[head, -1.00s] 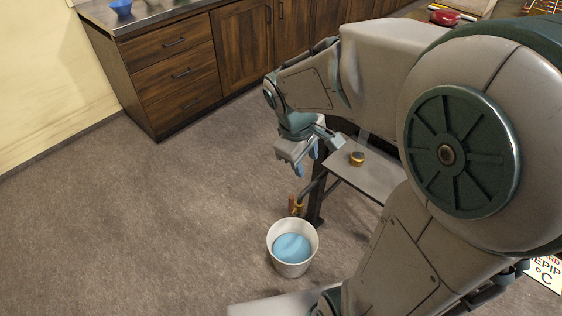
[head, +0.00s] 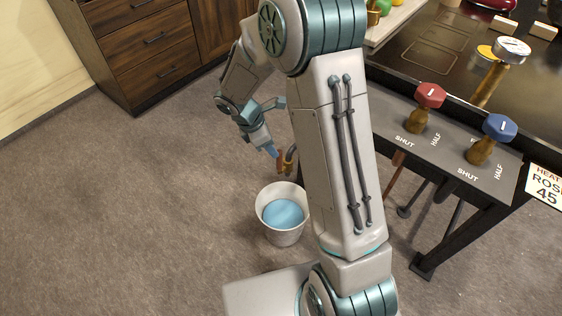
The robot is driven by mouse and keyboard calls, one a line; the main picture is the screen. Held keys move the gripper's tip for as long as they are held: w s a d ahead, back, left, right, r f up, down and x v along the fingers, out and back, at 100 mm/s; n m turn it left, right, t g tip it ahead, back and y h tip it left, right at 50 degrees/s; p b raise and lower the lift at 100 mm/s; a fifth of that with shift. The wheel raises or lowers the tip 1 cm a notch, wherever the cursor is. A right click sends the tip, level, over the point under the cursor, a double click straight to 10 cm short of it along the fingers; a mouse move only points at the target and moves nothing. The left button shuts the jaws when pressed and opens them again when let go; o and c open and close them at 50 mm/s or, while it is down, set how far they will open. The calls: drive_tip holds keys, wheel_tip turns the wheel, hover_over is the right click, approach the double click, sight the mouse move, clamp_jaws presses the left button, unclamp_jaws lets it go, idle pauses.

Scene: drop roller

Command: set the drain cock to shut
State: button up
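The drain cock (head: 289,167) is a small brass fitting with an orange-brown handle (head: 281,161), low on a dark pipe above the bucket. My arm partly hides the pipe. My gripper (head: 272,151) points down with its blue fingertips right beside the handle, at its upper left. At this size I cannot tell whether the fingers touch the handle or how far apart they are. The white bucket (head: 264,222) stands on the floor under the cock with blue liquid in it.
A bench at the right carries a red knob (head: 430,95) and a blue knob (head: 499,127) with SHUT and HALF marks. Wooden drawers (head: 150,40) stand at the back left. The carpet left of the bucket is clear.

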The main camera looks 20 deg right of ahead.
sight(281, 159)
drive_tip(key=b+x, duration=0.2)
drive_tip(key=x, duration=0.7)
clamp_jaws()
